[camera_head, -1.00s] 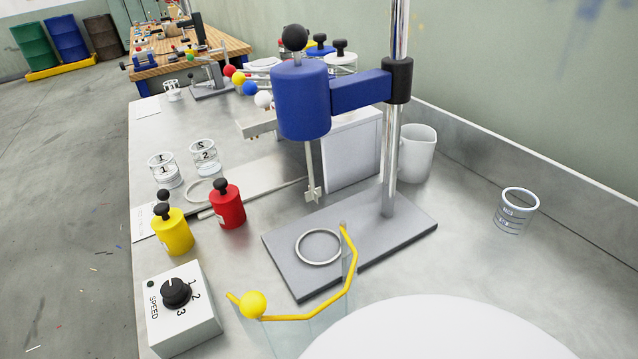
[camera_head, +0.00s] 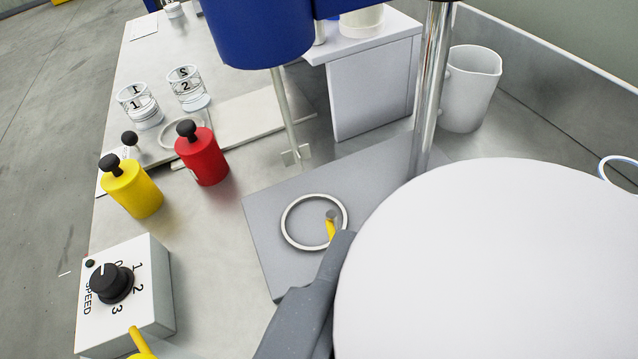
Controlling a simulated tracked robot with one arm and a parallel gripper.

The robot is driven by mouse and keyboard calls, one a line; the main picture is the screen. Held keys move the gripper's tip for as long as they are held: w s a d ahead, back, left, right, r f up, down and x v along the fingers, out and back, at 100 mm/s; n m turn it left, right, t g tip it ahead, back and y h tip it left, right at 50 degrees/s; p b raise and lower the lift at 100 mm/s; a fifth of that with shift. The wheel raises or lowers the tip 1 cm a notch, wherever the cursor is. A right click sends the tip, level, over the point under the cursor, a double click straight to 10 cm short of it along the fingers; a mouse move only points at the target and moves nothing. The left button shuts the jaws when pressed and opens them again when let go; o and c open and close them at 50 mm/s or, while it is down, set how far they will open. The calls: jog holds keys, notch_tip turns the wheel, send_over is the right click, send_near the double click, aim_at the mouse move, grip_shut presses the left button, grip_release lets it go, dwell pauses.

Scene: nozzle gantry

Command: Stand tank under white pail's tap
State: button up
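I cannot make out for certain which vessel is the tank. A white jug (camera_head: 470,90) stands at the back right, and part of a clear vessel's rim (camera_head: 620,168) shows at the right edge. A white cylinder (camera_head: 362,22), perhaps the white pail's base, shows at the top over a white stand (camera_head: 375,85). Its tap is not clearly visible. One dark grey finger of my gripper (camera_head: 338,245) shows over the grey base plate (camera_head: 285,215), near a metal ring (camera_head: 287,222). A large white rounded surface (camera_head: 490,270) hides the rest of my gripper.
The blue stirrer head (camera_head: 258,30) and its chrome post (camera_head: 432,80) stand over the plate. A speed box (camera_head: 150,285), yellow weight (camera_head: 130,188), red weight (camera_head: 203,155) and glasses marked 1 (camera_head: 140,105) and 2 (camera_head: 188,88) are on the left. Bench between red weight and plate is clear.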

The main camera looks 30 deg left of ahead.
notch_tip(320, 180, down, 10)
jog(key=shift+s+f+b, duration=0.15)
jog(key=shift+f+b, duration=0.05)
jog(key=shift+b, duration=0.7)
jog(key=o, duration=1.7)
